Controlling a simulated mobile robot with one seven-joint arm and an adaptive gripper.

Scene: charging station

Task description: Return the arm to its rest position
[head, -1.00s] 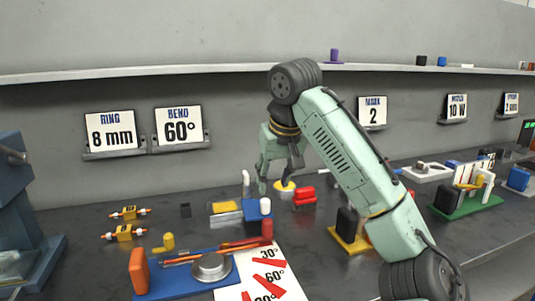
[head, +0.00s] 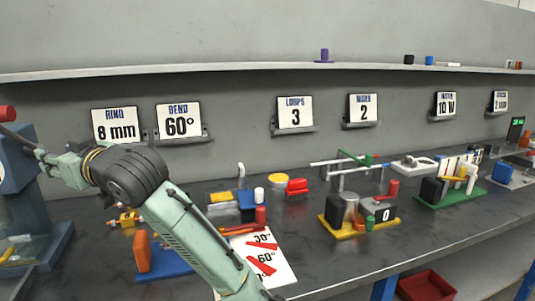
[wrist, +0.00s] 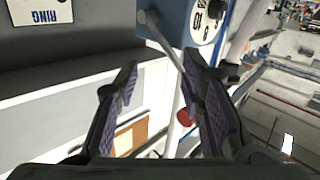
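My arm reaches to the left side in the head view, its links crossing the front of the bench. My gripper (head: 44,157) is at the blue machine (head: 22,205) at the left edge. In the wrist view the two purple-padded fingers (wrist: 160,64) are spread apart, with no object clearly held. A grey rod of the blue machine (wrist: 192,22) runs close to the right finger. A red round part (wrist: 185,118) shows beyond the fingers. I cannot tell whether the gripper touches the machine.
The angle sheet (head: 262,252), yellow-based fixture (head: 355,231) and green-based fixture (head: 452,197) stand on the bench. A red bin (head: 427,287) is below. The front right bench surface is clear.

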